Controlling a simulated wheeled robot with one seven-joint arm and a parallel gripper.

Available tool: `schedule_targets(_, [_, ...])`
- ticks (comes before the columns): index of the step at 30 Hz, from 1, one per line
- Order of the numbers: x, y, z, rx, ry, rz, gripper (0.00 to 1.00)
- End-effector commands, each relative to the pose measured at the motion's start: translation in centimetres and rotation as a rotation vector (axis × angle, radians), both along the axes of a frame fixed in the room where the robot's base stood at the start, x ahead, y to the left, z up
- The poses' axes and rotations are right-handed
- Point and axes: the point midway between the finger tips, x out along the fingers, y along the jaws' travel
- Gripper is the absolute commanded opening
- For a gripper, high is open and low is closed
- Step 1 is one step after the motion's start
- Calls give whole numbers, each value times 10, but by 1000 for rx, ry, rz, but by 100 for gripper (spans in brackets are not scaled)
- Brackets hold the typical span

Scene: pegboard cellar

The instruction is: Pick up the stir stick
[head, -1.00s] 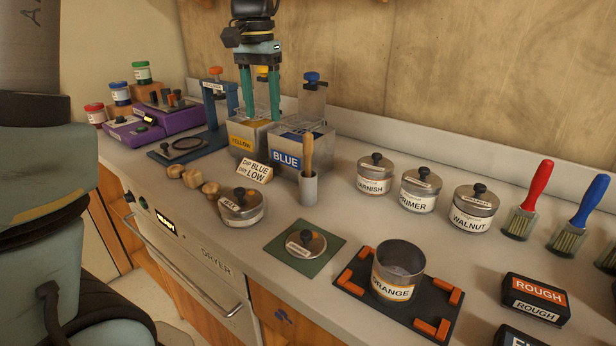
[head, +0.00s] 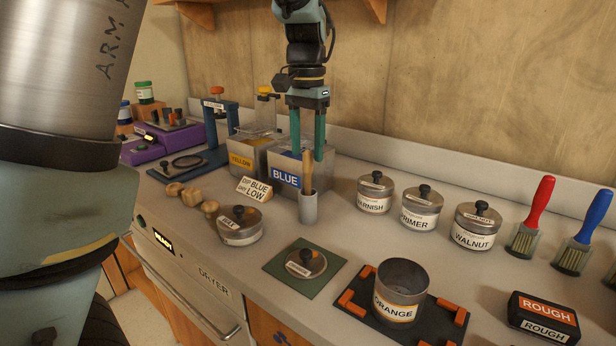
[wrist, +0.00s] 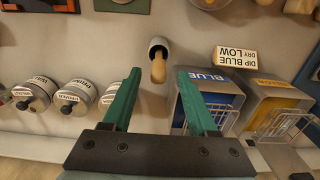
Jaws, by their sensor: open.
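The stir stick (head: 308,171) is a light wooden stick standing upright in a small grey cup (head: 308,207) in front of the blue tank. In the wrist view the stick (wrist: 158,68) shows end-on in its cup, beyond the fingertips and between their lines.
The BLUE tank (head: 286,178) and YELLOW tank (head: 241,157) stand beside and behind the cup. A DIP BLUE DRY LOW sign (head: 254,189) is left of it. VARNISH (head: 375,193), PRIMER and WALNUT tins line the right. A WAX tin (head: 240,226) stands front left.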

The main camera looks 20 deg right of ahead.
Motion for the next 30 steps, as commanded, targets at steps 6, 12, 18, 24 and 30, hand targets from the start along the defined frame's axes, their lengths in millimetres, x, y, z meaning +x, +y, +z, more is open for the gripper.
schedule_targets(6, [-3,-1,-27,3,1,0,59])
schedule_targets(12, [-2,-1,-32,1,0,0,59])
schedule_targets(18, [-2,-1,-32,1,0,0,46])
schedule_targets(24, [-2,-1,-31,1,0,0,24])
schedule_targets(30, [-2,-1,-31,1,0,0,1])
